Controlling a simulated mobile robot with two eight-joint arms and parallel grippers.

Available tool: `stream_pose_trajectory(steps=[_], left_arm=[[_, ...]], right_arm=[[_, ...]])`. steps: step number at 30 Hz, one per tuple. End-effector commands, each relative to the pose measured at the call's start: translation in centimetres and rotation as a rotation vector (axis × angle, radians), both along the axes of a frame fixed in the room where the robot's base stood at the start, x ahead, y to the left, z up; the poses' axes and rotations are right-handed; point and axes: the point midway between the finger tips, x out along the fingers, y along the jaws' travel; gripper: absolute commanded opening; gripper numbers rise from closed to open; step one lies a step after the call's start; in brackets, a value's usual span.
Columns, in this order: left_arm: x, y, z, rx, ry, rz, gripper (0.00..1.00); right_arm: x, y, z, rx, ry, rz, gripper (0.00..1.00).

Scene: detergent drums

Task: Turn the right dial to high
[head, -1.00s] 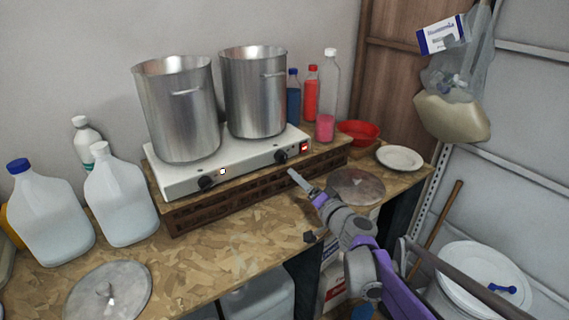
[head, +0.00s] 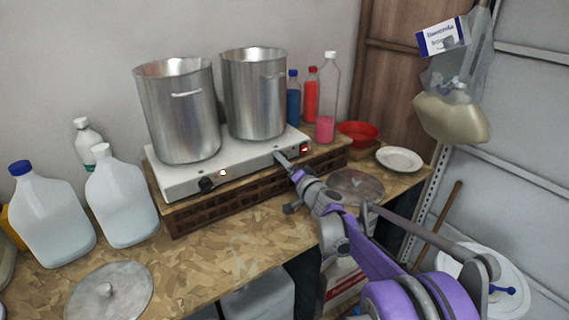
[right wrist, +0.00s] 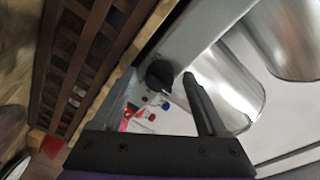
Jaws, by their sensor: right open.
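The white two-burner hot plate (head: 240,164) stands on a slatted wooden riser on the bench. Its left dial (head: 206,184) is black and in plain view in the head view. The right dial is hidden behind my right gripper (head: 282,160) there. In the right wrist view the right dial (right wrist: 160,75) shows as a round black knob on the front panel. My right gripper is open, with one finger on each side of this dial; I cannot tell whether they touch it. The dial's setting is not readable. My left gripper is out of view.
Two steel pots (head: 180,110) (head: 254,92) stand on the hot plate. A lit red switch (head: 304,149) is right of the gripper. A round lid (head: 356,187) lies near my right arm. Bottles and a red bowl (head: 358,132) stand behind. The bench in front is mostly clear.

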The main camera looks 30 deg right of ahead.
Motion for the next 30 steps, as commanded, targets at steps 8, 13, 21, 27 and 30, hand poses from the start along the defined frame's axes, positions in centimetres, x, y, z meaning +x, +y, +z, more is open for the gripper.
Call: stream_pose_trajectory(steps=[8,13,21,27,30], left_arm=[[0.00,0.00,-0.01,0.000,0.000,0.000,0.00],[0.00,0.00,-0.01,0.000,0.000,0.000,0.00],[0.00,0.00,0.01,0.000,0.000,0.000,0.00],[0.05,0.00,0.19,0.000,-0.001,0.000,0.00],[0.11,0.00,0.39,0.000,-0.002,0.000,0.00]], right_arm=[[-0.04,0.02,0.00,0.000,0.000,0.000,0.50],[-0.05,0.03,0.00,0.000,0.000,0.000,0.20],[-0.05,0.03,0.01,0.002,0.000,0.000,0.00],[-0.05,0.03,0.08,0.039,0.001,0.000,0.00],[-0.05,0.03,0.14,0.083,0.002,0.000,0.00]])
